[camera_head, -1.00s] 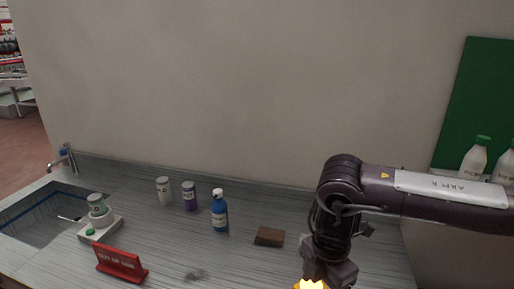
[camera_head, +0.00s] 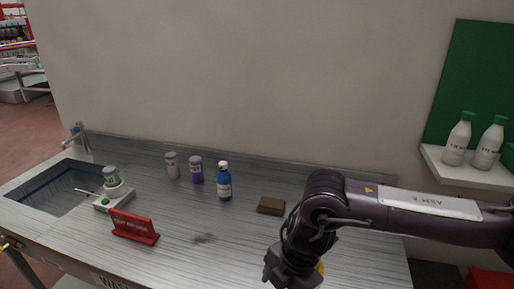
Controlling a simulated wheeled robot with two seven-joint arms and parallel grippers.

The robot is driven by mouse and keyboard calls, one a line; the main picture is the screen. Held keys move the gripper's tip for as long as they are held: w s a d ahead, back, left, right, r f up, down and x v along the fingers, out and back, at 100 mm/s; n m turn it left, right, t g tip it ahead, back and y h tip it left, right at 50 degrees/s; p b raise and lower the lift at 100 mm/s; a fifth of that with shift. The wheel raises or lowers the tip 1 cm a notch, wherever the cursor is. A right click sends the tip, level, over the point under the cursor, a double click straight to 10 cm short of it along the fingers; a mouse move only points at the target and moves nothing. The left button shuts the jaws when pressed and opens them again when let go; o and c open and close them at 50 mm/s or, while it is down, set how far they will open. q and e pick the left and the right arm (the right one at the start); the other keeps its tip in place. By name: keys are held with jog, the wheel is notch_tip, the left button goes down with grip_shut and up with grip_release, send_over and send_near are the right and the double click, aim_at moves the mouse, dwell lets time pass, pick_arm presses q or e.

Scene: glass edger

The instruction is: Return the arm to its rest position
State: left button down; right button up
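My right arm comes in from the right, bent at the elbow over the right part of the counter (camera_head: 240,255). Its lower end, with my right gripper (camera_head: 292,280), points down at the bottom edge of the view. The fingers are hidden or cut off, so I cannot tell whether they are open or shut. A bit of yellow shows beside the wrist. My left gripper and arm are not in view.
On the counter stand a blue bottle (camera_head: 224,183), a purple jar (camera_head: 196,171), a grey jar (camera_head: 172,165), a brown block (camera_head: 271,206) and a red sign (camera_head: 134,228). A small scale (camera_head: 115,196) is by the sink (camera_head: 45,188). White bottles (camera_head: 458,142) stand on a wall shelf (camera_head: 465,172).

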jog(key=s+a+n+y, duration=0.1)
jog(key=s+a+y, duration=0.45)
jog(key=a, duration=0.75)
jog(key=s+a+r+m+t+y, duration=0.1)
jog(key=a+r+m+t+y, duration=0.35)
jog(key=a+r, duration=0.35)
jog(key=w+d+f+m+t+h, duration=0.2)
jog(key=w+d+m+h, duration=0.1)
jog(key=d+m, duration=0.4)
jog(key=w+d+f+m+t+h, duration=0.1)
jog(key=w+d+m+t+h, duration=0.2)
jog(key=d+m, duration=0.45)
jog(key=s+d+f+m+g+h, duration=0.3)
jog(key=s+d+f, duration=0.3)
jog(key=d, duration=0.4)
jog(key=s+d+f+m+g+h, duration=0.3)
jog(key=s+d+f, duration=0.3)
jog(key=d, duration=0.4)
jog(key=s+f+g, duration=0.2)
jog(key=s+f, duration=0.1)
jog(key=f, duration=2.9)
jog(key=s+d+f, duration=0.2)
jog(key=s+f, duration=0.7)
jog(key=s+d+f, duration=0.2)
jog(key=s+f, duration=0.6)
jog(key=s, duration=0.2)
jog(key=shift+f+g+b, duration=0.35)
jog(key=shift+g+b, duration=0.1)
